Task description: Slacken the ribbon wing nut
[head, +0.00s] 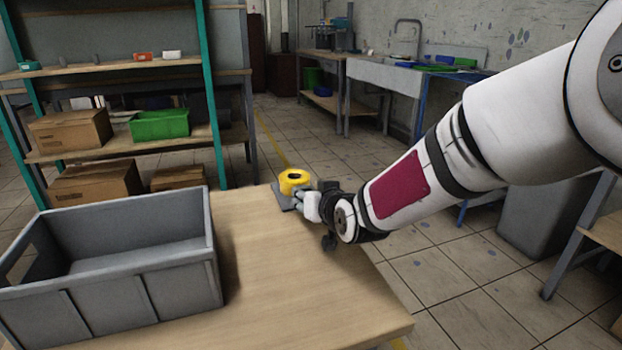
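A yellow ring-shaped thing with a dark centre (294,178), perhaps the ribbon roll, sits on a grey base (281,199) at the far end of the wooden table. My gripper (302,197) is right beside it, on its near right side, and overlaps its lower edge in the picture. The fingers are small and partly hidden by my wrist, so I cannot tell whether they are open or shut, or whether they touch anything. I cannot make out the wing nut.
A grey crate (145,310) stands on the left of the table (290,290). The tabletop between crate and arm is clear. Behind is a shelf (150,145) with cardboard boxes and a green bin (160,125). A sink bench (385,80) stands at the back.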

